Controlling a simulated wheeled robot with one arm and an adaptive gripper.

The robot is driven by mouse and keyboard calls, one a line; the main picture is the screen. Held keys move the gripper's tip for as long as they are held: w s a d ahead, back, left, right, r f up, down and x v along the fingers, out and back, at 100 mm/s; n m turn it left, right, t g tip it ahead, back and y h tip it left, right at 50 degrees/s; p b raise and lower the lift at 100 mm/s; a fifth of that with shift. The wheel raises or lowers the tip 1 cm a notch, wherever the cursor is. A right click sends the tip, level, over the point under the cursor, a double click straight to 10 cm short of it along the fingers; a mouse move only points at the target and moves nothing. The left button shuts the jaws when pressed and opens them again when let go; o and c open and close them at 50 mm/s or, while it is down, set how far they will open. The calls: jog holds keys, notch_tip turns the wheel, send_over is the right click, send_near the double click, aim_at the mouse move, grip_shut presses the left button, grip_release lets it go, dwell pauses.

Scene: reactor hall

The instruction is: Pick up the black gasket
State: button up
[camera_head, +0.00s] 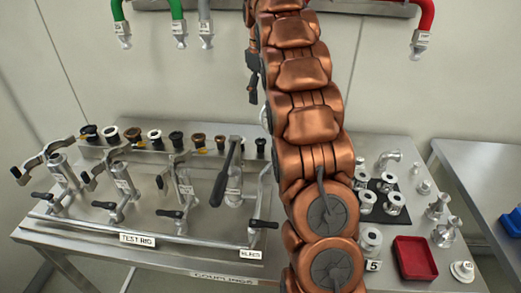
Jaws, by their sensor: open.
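I cannot single out the black gasket with certainty. A row of small round parts in black, white and brown stands along the back ledge of the test rig (150,157). Dark ones among them include one at the left end (88,131), one near the middle (176,139) and one at the right end (260,146). My gripper (253,88) shows only in part, as dark fingers left of my copper arm at the top middle. It is above and behind the row, apart from it, and nothing shows in it. My arm hides the bench's middle.
Valve levers and upright pipes stand in front of the row. A black mat (379,213) with metal fittings, a red tray (415,258) and loose fittings (443,233) are on the right. Hoses (178,22) hang above. A second table (480,165) stands at right.

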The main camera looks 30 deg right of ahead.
aim_at(262, 142)
jog(key=shift+f, duration=7.75)
jog(key=shift+f+b, duration=0.25)
jog(key=shift+b, duration=0.1)
jog(key=shift+c, duration=0.3)
jog(key=c, duration=0.8)
